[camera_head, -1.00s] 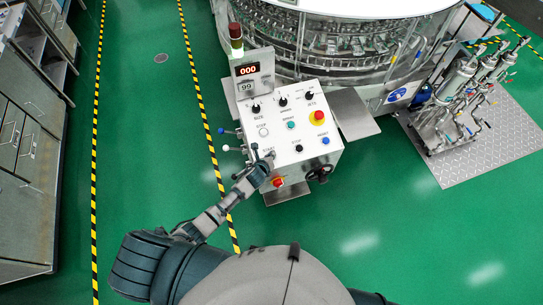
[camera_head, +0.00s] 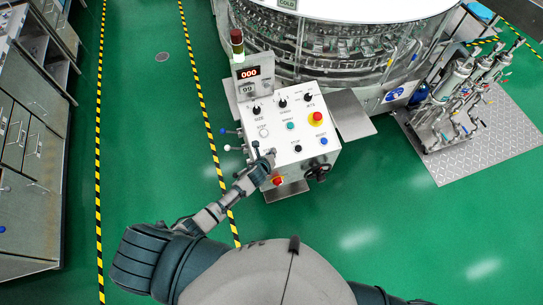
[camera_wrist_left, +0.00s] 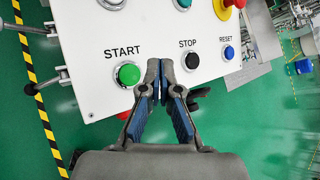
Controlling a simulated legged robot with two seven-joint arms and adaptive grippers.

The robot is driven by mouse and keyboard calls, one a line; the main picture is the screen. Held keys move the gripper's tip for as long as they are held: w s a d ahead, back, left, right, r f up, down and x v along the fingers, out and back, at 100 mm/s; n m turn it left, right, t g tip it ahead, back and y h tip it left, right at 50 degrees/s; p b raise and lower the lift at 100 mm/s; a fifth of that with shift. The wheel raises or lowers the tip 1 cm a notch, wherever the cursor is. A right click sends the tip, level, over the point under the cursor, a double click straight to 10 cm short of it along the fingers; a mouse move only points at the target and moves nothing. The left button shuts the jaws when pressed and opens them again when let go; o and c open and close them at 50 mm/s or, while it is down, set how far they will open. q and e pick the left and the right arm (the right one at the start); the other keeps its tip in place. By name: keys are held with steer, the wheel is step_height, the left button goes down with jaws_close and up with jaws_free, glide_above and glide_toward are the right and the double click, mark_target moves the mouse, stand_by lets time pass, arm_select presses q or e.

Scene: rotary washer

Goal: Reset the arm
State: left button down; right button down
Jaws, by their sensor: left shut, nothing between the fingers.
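My left arm reaches up from the bottom of the head view to the white control panel (camera_head: 290,130). My left gripper (camera_head: 270,154) is at the panel's lower left edge, shut and empty. In the left wrist view the closed fingertips (camera_wrist_left: 158,68) are between the green START button (camera_wrist_left: 128,74) and the black STOP button (camera_wrist_left: 192,61), nearer START. The blue RESET button (camera_wrist_left: 229,52) is farther right. In the head view the gripper hides the START button. Whether the fingertips touch the panel I cannot tell. My right gripper is not in view.
The round glass washer (camera_head: 335,40) stands behind the panel. The display (camera_head: 249,73) reads 000, with a signal lamp (camera_head: 237,42) above it. Levers (camera_head: 229,147) stick out at the panel's left. A metal platform with pipework (camera_head: 470,140) is at right. Green floor is clear around.

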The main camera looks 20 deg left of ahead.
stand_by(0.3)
arm_select(q)
steer(key=s+a+r+n+g, duration=0.2)
steer(key=s+r+n+g, duration=0.15)
steer(key=s+n, duration=0.7)
steer(key=s+a+r+n+g+y, duration=0.15)
steer(key=s+r+n, duration=0.25)
steer(key=s+n, duration=0.6)
steer(key=s+a+r+n+g+h, duration=0.1)
steer(key=s+a+r+n+g, duration=0.15)
steer(key=s+n, duration=0.7)
steer(key=s+f+m+g+b, duration=0.1)
steer(key=s+f+b, duration=0.2)
steer(key=f, duration=1.4)
steer(key=s+f+g+b, duration=0.1)
steer(key=s+f+b, duration=0.1)
steer(key=f, duration=1.5)
steer(key=s+a+f+b, duration=0.2)
steer(key=s+f+b, duration=0.1)
steer(key=s+f, duration=1.3)
steer(key=shift+s+a+m+g+y, duration=0.15)
steer(key=shift+s+m+g+y, duration=0.1)
steer(key=shift+m+g+y, duration=0.15)
steer(key=shift+f, duration=0.1)
